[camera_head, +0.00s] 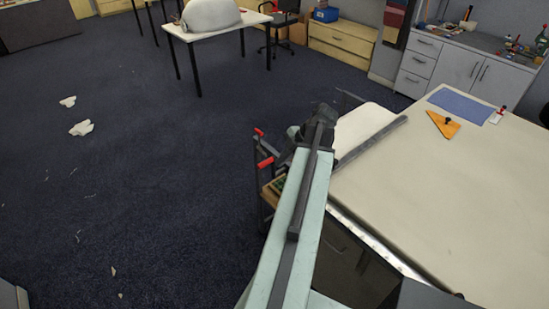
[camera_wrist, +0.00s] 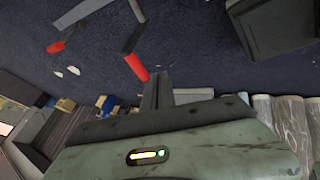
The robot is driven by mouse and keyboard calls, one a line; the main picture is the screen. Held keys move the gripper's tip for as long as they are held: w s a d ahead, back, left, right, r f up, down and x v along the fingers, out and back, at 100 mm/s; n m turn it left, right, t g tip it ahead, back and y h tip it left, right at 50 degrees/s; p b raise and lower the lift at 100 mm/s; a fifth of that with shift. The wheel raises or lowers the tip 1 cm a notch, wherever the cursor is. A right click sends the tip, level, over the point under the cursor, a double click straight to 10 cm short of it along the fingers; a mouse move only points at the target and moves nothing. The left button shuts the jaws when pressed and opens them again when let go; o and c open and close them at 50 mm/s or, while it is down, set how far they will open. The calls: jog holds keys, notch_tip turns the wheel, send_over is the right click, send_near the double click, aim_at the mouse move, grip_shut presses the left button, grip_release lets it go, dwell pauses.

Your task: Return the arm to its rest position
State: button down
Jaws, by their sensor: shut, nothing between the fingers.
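My arm runs up the middle of the head view, pale green with a dark strip, beside the left edge of the long table (camera_head: 440,195). Its dark far end is beside the table's far left corner, and the fingers cannot be made out there. In the wrist view my gripper (camera_wrist: 157,92) shows as two dark fingers lying together, shut and empty. Red-ended grey bars show past it in the wrist view (camera_wrist: 135,65) and left of my arm in the head view (camera_head: 265,163).
The table holds a blue mat (camera_head: 461,105), an orange triangular piece (camera_head: 441,125) and a long grey bar (camera_head: 372,140). A white table (camera_head: 215,28) and a drawer cabinet (camera_head: 340,43) stand farther back. Dark carpet (camera_head: 150,200) at left is mostly clear, with white scraps (camera_head: 81,128).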

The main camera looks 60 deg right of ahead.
jog(key=p+v, duration=0.4)
jog(key=v, duration=0.3)
jog(key=shift+w, duration=0.35)
jog(key=shift+r, duration=0.15)
